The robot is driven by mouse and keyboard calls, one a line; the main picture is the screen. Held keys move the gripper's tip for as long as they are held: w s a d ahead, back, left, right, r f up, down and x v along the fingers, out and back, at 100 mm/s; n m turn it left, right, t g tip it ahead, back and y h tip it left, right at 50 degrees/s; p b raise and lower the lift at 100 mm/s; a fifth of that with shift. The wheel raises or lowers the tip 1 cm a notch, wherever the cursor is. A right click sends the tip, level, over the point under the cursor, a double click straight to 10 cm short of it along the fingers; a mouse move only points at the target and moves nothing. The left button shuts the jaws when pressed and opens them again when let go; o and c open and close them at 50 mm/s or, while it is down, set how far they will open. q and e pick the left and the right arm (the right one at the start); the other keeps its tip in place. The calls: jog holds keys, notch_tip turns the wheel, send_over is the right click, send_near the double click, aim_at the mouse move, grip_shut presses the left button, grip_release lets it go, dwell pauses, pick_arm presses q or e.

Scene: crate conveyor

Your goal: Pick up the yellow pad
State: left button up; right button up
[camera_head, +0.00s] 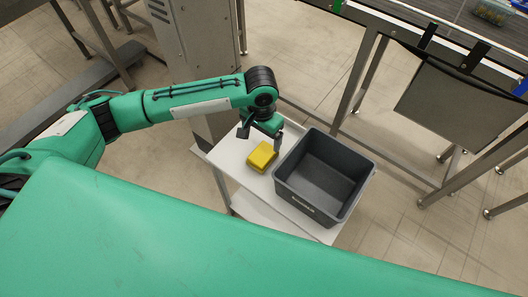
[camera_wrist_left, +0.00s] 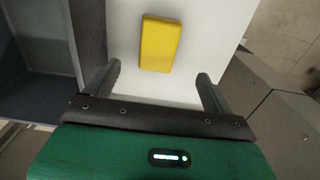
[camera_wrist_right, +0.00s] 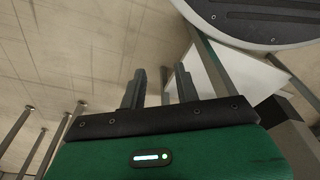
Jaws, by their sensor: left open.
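The yellow pad (camera_head: 262,156) lies flat on a white cart top (camera_head: 231,153), beside a grey crate. In the left wrist view the pad (camera_wrist_left: 160,43) is beyond the fingertips, in line with the gap between them and touching neither. My left gripper (camera_head: 260,137) is open and empty, above and just behind the pad. It also shows in the left wrist view (camera_wrist_left: 159,70). My right gripper (camera_wrist_right: 160,70) shows only in the right wrist view; its fingers are apart with nothing between them.
The empty dark grey crate (camera_head: 325,176) stands on the cart close to the pad's right. A steel cabinet (camera_head: 205,40) is behind the cart. A conveyor (camera_head: 440,40) runs along the upper right. Tiled floor (camera_head: 400,190) is free right of the crate.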

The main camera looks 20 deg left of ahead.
aim_at(263, 154)
pick_arm(q)
notch_tip(263, 154, down, 5)
jog(key=shift+w+f, duration=0.1)
notch_tip(263, 154, down, 5)
jog(key=shift+d+r+b, duration=0.1)
jog(key=shift+d+b, duration=0.05)
jog(key=shift+b, duration=0.2)
jog(key=shift+f, duration=0.25)
jog(key=c, duration=1.1)
pick_arm(e)
jog(key=shift+w+a+r, duration=0.1)
jog(key=shift+w+r, duration=0.2)
jog(key=shift+r, duration=0.3)
jog(key=shift+w+a+r, duration=0.1)
jog(key=shift+w+r, duration=0.15)
jog(key=shift+r, duration=0.3)
